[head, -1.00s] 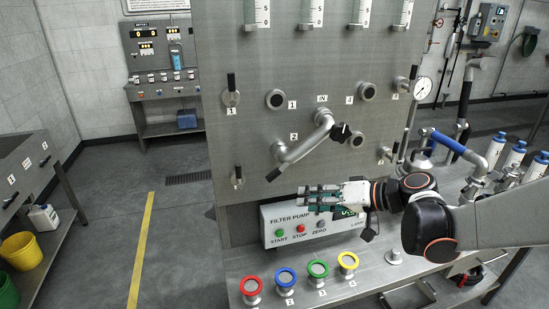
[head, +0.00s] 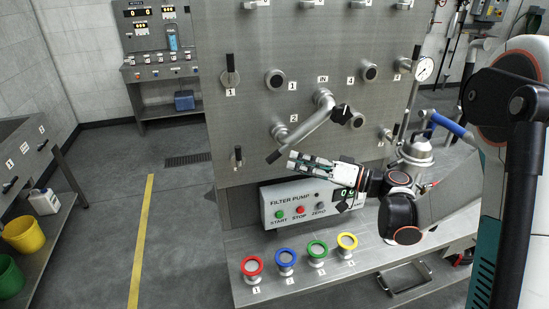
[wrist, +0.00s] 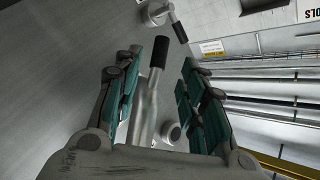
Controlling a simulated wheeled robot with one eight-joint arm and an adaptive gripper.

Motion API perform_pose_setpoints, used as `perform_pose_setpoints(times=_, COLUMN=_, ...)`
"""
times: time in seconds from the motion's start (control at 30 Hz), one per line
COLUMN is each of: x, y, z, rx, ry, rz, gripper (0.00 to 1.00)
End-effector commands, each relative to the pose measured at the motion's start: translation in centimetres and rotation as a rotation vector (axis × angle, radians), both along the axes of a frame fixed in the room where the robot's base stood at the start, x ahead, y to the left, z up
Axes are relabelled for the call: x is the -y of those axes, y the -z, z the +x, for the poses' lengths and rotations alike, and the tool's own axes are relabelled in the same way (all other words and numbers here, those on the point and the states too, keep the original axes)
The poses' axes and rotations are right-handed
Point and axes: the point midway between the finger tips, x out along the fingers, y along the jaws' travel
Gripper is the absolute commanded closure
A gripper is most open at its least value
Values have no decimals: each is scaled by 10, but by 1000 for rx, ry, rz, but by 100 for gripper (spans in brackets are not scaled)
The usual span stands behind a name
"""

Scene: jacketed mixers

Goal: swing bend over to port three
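The bend is a grey metal pipe (head: 308,126) on the upright steel panel. It runs from the port marked IN down left to the port beside the label 2. A black-gripped handle (head: 274,156) sticks out down left from its lower end. My gripper (head: 291,162) is open, pointing left in front of the panel, close to the handle. In the wrist view the black handle grip (wrist: 158,53) shows between my spread fingers (wrist: 160,75); contact cannot be told.
Port four (head: 369,72) and another stub (head: 356,121) are to the right. Black-handled valves (head: 230,76) sit at the panel's left. The filter pump box (head: 305,203) is below my gripper. Several coloured-ringed buttons (head: 286,257) stand on the bench ledge.

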Motion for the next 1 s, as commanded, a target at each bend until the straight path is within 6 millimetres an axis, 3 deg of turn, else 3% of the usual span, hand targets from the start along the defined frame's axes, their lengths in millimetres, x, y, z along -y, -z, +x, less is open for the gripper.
perform_pose_setpoints(times=0.2, x=-40, y=1, z=18, rx=0, ry=-4, rz=0, gripper=62)
perform_pose_setpoints(times=0.4, x=-63, y=1, z=30, rx=0, ry=-1, rz=0, gripper=62)
perform_pose_setpoints(times=0.87, x=-72, y=0, z=35, rx=0, ry=1, rz=-1, gripper=62)
perform_pose_setpoints(times=1.0, x=-72, y=0, z=35, rx=0, ry=1, rz=-1, gripper=94)
